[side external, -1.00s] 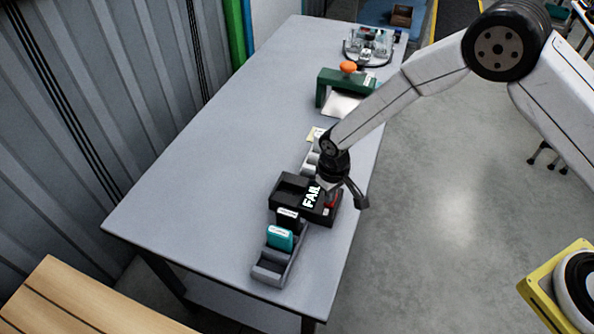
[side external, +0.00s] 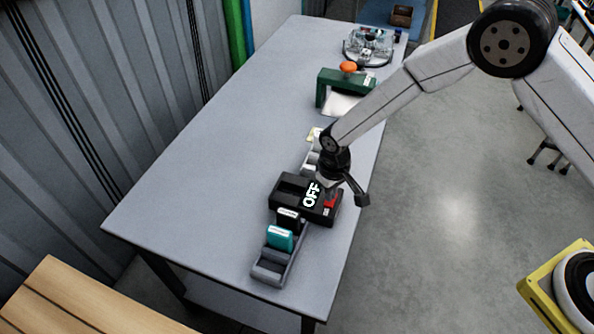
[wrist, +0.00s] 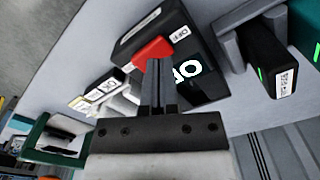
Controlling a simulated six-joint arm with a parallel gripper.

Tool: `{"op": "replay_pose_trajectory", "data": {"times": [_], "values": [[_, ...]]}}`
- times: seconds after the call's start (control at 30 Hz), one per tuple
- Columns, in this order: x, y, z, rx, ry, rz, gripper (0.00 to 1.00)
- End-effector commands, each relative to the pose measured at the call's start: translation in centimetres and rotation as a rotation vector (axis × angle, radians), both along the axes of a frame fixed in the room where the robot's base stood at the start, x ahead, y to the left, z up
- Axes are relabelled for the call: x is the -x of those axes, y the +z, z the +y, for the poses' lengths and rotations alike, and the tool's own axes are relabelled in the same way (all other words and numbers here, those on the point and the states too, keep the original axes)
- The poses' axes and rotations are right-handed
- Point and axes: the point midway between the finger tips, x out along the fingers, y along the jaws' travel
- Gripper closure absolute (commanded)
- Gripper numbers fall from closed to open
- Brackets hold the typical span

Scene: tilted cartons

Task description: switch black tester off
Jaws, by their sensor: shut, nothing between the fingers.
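The black tester (side external: 290,184) stands on the grey table, and its display reads OFF. It fills the upper middle of the wrist view (wrist: 203,88), where part of the display text is hidden behind my fingers. Its red switch (side external: 331,200) is at the right end of the tester; in the wrist view the red lever (wrist: 153,51) lies right at my fingertips. My gripper (side external: 328,190) is shut and empty, pointing down at the switch. In the wrist view the two fingers (wrist: 157,66) are together and appear to touch the red lever.
A grey tray (side external: 268,275) holding a teal block (side external: 280,238) and a black block (side external: 287,218) sits just in front of the tester. A light tray is behind it. A green press (side external: 335,84) with an orange knob stands farther back. The table's left half is clear.

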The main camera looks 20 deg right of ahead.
Motion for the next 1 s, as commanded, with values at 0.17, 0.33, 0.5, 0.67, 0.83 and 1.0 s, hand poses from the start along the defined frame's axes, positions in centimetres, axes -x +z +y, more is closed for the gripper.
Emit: {"op": "replay_pose_trajectory", "data": {"times": [0.17,0.33,0.5,0.67,0.83,1.0], "values": [[0.0,1.1,0.0,0.000,0.000,-0.001,1.00],[0.0,2.0,0.0,0.000,0.000,0.000,1.00],[0.0,3.0,0.0,-0.001,0.000,-0.002,1.00],[0.0,3.9,0.0,0.000,0.000,-0.001,1.00],[0.0,4.8,0.0,0.000,0.000,-0.001,1.00],[0.0,5.5,0.0,0.000,0.000,0.000,1.00]]}}
